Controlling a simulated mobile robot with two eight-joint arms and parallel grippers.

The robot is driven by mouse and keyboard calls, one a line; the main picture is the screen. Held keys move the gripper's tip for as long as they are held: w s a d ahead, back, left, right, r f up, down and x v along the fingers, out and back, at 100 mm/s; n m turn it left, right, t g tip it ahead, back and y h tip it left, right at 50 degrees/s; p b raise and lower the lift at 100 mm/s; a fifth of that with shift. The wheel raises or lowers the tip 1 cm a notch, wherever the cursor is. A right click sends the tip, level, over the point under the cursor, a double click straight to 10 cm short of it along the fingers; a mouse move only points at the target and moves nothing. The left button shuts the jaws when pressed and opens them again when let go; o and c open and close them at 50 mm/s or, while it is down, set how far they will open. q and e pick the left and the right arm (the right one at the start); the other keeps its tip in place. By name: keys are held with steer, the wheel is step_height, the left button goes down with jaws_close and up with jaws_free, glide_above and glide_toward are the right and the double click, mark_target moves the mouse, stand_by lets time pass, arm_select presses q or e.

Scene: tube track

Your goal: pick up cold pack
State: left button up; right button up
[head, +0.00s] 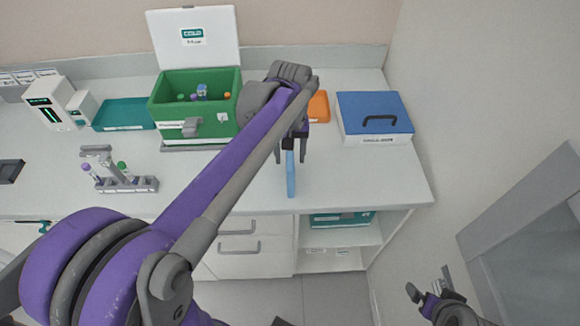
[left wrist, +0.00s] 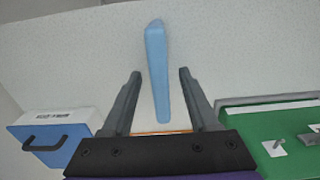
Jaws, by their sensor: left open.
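The cold pack (head: 290,178) is a slim light-blue slab on the white counter, near its front edge. My left gripper (head: 294,150) is over the pack's back end, pointing down. In the left wrist view the pack (left wrist: 156,62) runs lengthwise between the two open fingers (left wrist: 160,74), with a gap on each side. I cannot tell how far the fingertips are above the counter. My right gripper (head: 430,283) is at the lower right, away from the counter, with its fingers apart and nothing between them.
A green box (head: 215,128) with its white lid raised holds several tubes. A blue-lidded box (head: 375,115) stands at the right, and part of an orange tray (head: 319,106) shows behind my arm. A tube rack (head: 128,183) and a teal tray (head: 122,114) are at left.

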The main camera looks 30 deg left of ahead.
arm_select(q)
jaws_close()
stand_by(0.3)
stand_by(0.3)
